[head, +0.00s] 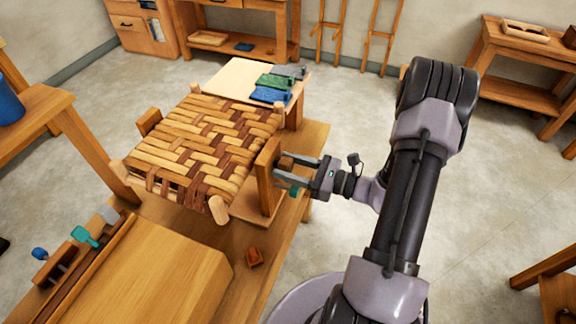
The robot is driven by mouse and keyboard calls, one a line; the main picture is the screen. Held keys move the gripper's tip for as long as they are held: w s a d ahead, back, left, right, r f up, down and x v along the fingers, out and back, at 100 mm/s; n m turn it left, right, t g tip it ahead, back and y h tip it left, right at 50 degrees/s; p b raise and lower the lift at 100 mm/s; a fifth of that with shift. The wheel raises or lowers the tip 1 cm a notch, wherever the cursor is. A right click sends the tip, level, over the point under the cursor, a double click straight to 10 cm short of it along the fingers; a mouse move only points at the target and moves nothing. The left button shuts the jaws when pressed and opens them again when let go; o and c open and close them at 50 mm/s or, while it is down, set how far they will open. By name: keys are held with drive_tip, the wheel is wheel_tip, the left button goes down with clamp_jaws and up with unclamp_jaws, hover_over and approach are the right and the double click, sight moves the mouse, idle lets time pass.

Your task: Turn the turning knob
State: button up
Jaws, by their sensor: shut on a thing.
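The woven bark seat (205,145) is held on the wooden bench between a small block at its left and an upright wooden board (265,176) at its right. A small brown turning knob (286,163) shows on the right face of that board. My gripper (281,169) reaches in from the right, with its two grey fingers on either side of the knob and shut on it. The fingers partly hide the knob, so its exact turn angle cannot be told.
A pale panel (232,77) with blue, green and grey pieces stands behind the seat. A tool rack (75,255) is at front left. Open floor lies to the right.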

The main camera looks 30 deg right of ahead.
drive_tip(key=o, duration=1.4)
drive_tip(key=shift+c, duration=0.2)
drive_tip(key=p+v, duration=0.3)
drive_tip(key=v, duration=1.4)
drive_tip(key=shift+s+d, duration=0.15)
